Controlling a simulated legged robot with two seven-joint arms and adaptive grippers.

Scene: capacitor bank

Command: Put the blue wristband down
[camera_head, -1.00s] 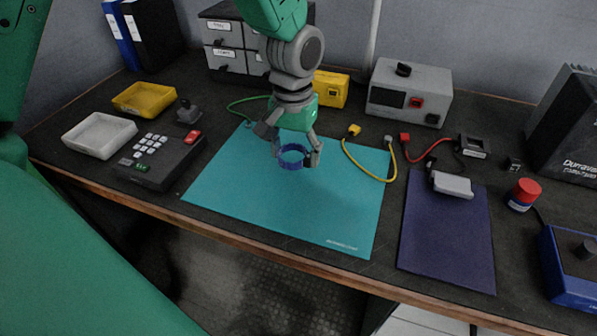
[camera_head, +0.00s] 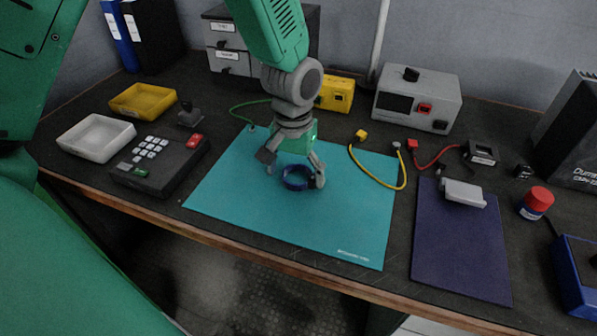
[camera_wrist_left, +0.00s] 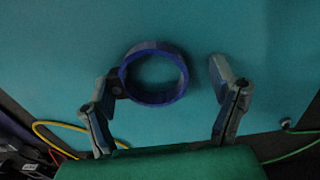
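The blue wristband (camera_head: 297,177) is a ring on the teal mat (camera_head: 330,225), below my left gripper (camera_head: 294,173). In the left wrist view the wristband (camera_wrist_left: 157,99) lies between the spread fingers of my left gripper (camera_wrist_left: 163,78). It is close to or touching the left-hand finger; a clear gap separates it from the right-hand finger. The fingers are open and not clamped on it. The wristband appears to rest flat on the mat. My right gripper is not in view.
A yellow cord (camera_head: 378,178) crosses the mat's right edge. A keypad device (camera_head: 160,163) and white tray (camera_head: 96,137) stand left. A dark blue mat (camera_head: 460,240) lies right with a grey piece (camera_head: 463,192) on it. The front of the teal mat is clear.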

